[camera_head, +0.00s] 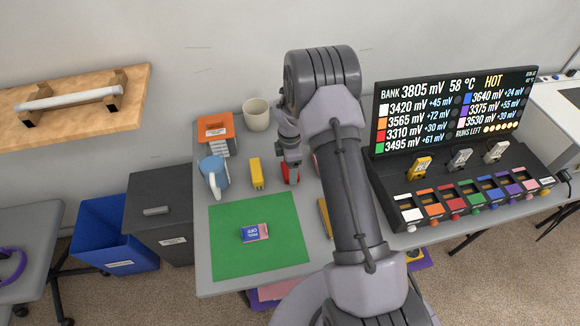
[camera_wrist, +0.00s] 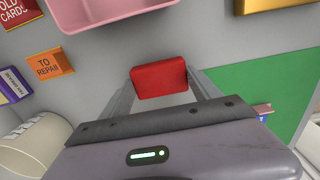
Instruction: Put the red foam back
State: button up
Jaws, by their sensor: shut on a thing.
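The red foam (camera_wrist: 159,78) is a small red block. It sits between the two fingertips of my gripper (camera_wrist: 160,84) in the wrist view, with a finger against each side. In the head view the red foam (camera_head: 290,173) shows partly below my gripper (camera_head: 290,160), over the grey table right of the yellow block. I cannot tell whether it touches the table. A pink tray (camera_wrist: 105,20) lies beyond it in the wrist view; in the head view my arm hides most of this area.
A green mat (camera_head: 230,258) bears a blue and pink block (camera_head: 254,232). The display unit (camera_head: 445,105) with colored slots is right. An orange label (camera_wrist: 48,65) reads "TO REPAIR".

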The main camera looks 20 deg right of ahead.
jog(key=shift+f+b, duration=0.3)
jog(key=shift+f, duration=0.1)
jog(key=o, duration=1.6)
jog(key=shift+o, duration=0.3)
jog(key=o, duration=0.4)
notch_tip(320, 180, up, 8)
jog(key=p, duration=0.6)
jog(key=shift+r, duration=0.15)
